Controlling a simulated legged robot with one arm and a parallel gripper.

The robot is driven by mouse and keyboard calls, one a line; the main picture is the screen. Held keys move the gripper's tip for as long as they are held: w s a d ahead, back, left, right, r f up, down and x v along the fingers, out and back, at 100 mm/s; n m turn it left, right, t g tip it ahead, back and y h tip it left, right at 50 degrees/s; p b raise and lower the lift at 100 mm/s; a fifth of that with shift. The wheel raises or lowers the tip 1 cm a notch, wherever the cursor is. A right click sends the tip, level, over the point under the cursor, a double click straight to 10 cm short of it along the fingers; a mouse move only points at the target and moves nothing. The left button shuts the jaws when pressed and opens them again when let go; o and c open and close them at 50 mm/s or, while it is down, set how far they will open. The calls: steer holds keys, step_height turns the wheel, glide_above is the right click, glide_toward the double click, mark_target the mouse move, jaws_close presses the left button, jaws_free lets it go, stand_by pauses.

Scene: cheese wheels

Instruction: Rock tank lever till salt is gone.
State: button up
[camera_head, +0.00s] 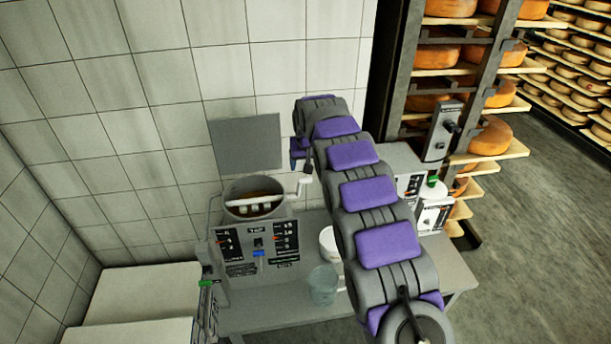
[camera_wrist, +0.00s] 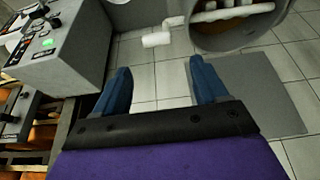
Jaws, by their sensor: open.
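The grey round tank (camera_head: 254,199) stands on a bench against the tiled wall, with white paddle bars across its open top. It also shows at the top right of the wrist view (camera_wrist: 222,38). A white crank-like handle (camera_head: 304,184) sticks out at the tank's right side; in the wrist view the handle (camera_wrist: 160,37) lies beyond the gap between my fingers. A blue-tipped lever (camera_head: 258,253) is on the front panel. My gripper (camera_wrist: 160,70) is open and empty, its two blue fingers apart from the handle. In the head view my gripper (camera_head: 299,156) is partly hidden. I cannot make out salt.
A clear bucket (camera_head: 323,284) and a white tub (camera_head: 327,240) stand on the bench. A grey machine (camera_head: 434,213) with a green light is at the right. Racks of cheese wheels (camera_head: 490,137) stand behind it. Pale boxes (camera_head: 140,294) are at the left.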

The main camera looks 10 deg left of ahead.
mark_target(306, 178)
steer(key=x, duration=0.2)
steer(key=d+x, duration=0.1)
steer(key=x, duration=0.5)
steer(key=shift+w+d+f+p, duration=0.15)
steer(key=shift+d+f+p, duration=0.1)
steer(key=shift+p, duration=0.05)
steer(key=shift+a+f, duration=0.25)
steer(key=shift+f, duration=0.05)
steer(key=shift+w+a+f, duration=0.25)
steer(key=shift+a+f, duration=0.1)
steer(key=shift+a, duration=0.55)
steer(key=shift+s+r, duration=0.15)
steer(key=shift+c, duration=0.3)
steer(key=shift+d+r, duration=0.1)
steer(key=shift+d, duration=0.15)
steer(key=shift+c, duration=0.8)
steer(key=shift+d, duration=0.55)
steer(key=c, duration=0.3)
steer(key=shift+a, duration=0.3)
steer(key=c, duration=0.6)
steer(key=shift+d, duration=0.1)
jaws_close()
